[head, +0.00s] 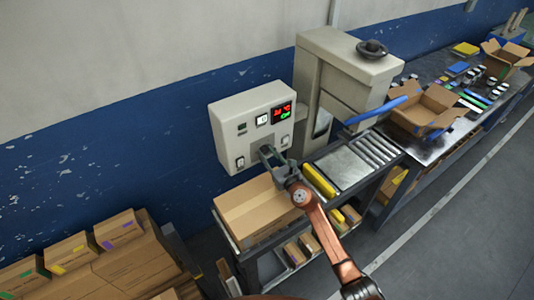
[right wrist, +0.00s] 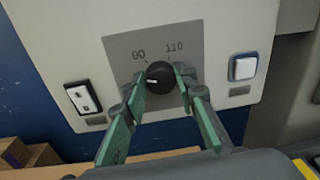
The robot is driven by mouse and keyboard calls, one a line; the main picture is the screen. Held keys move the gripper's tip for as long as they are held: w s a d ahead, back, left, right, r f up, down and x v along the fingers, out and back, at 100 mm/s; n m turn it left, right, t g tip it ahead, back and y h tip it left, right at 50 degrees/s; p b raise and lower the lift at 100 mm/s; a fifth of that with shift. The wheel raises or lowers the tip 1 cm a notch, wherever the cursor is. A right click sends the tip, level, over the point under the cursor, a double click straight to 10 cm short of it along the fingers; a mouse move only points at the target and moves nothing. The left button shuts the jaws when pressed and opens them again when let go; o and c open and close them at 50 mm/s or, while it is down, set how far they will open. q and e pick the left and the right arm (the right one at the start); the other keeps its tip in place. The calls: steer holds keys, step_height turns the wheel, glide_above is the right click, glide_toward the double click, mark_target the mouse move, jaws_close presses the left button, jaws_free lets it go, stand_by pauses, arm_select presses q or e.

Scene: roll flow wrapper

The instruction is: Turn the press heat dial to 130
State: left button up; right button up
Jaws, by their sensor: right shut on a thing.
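The press heat dial (right wrist: 158,77) is a round black knob with a white mark, on a grey plate (right wrist: 185,40) of the control box. The plate shows the numbers 90 and 110; a 130 mark is not visible. The white mark points to the left, a little below the 90 tick. My right gripper (right wrist: 158,88) is shut on the dial, with a green finger on each side of it. In the head view my right gripper (head: 268,152) reaches the front of the control box (head: 228,120) and hides the dial. My left gripper is not in view.
The box has a red and green display (head: 282,112), a black and white rocker switch (right wrist: 82,96) and a square white button (right wrist: 243,67).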

steer(key=shift+f, duration=0.1)
steer(key=o, duration=1.2)
steer(key=shift+c, duration=0.2)
steer(key=v, duration=1.2)
